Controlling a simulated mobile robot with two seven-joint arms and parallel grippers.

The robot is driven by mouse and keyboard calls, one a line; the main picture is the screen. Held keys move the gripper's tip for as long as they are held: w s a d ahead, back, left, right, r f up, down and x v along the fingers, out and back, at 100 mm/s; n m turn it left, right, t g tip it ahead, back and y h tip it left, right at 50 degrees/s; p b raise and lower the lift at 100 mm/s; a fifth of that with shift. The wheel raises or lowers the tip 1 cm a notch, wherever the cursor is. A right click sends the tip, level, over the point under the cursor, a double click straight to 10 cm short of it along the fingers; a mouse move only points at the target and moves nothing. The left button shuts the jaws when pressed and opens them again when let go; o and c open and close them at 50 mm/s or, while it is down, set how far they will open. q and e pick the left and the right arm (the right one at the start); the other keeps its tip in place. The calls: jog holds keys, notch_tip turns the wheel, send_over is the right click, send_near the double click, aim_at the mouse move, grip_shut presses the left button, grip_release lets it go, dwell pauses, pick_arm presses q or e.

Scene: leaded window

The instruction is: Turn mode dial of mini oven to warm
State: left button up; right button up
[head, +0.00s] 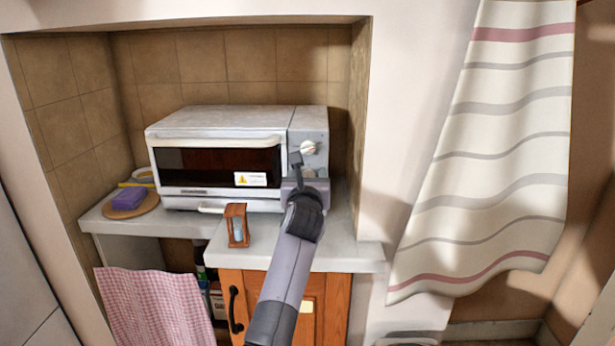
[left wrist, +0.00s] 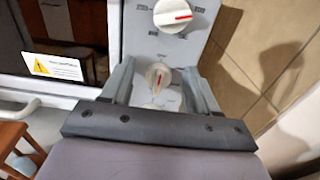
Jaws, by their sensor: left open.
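The mini oven (head: 215,122) stands in a tiled niche, with its control panel on the right side. Its upper white dial (head: 308,147) shows in the head view; in the left wrist view this upper dial (left wrist: 173,14) has a red pointer aimed right. A lower white dial (left wrist: 158,75) has a red mark pointing roughly down. My left gripper (head: 296,161) is open in front of the panel. In the left wrist view its fingers (left wrist: 160,80) stand on both sides of the lower dial; contact cannot be told. The dial lettering is too small to read. My right gripper is not in view.
A small wooden hourglass (head: 237,226) stands on the counter (head: 340,245) in front of the oven. A purple sponge (head: 128,198) lies on a round board at the left. A striped curtain (head: 490,150) hangs at the right. The niche's right wall is near the panel.

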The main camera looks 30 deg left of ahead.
pick_arm(q)
jog(key=c, duration=1)
jog(key=shift+r+m+p, duration=0.15)
jog(key=shift+m+p, duration=0.45)
jog(key=shift+p, duration=0.25)
jog(key=shift+c, duration=0.2)
jog(key=m+p, duration=0.2)
jog(key=shift+w+d+p, duration=0.1)
jog(key=shift+d+p, duration=0.05)
jog(key=shift+p, duration=0.2)
jog(key=shift+m+p, duration=0.3)
jog(key=shift+m, duration=0.2)
jog(key=shift+d+f+m, duration=0.1)
jog(key=shift+f+m, duration=0.1)
jog(key=shift+m, duration=0.7)
jog(key=m, duration=0.5)
jog(key=shift+w+d+f+m, duration=0.2)
jog(key=shift+d+f+m, duration=0.05)
jog(key=shift+m, duration=0.15)
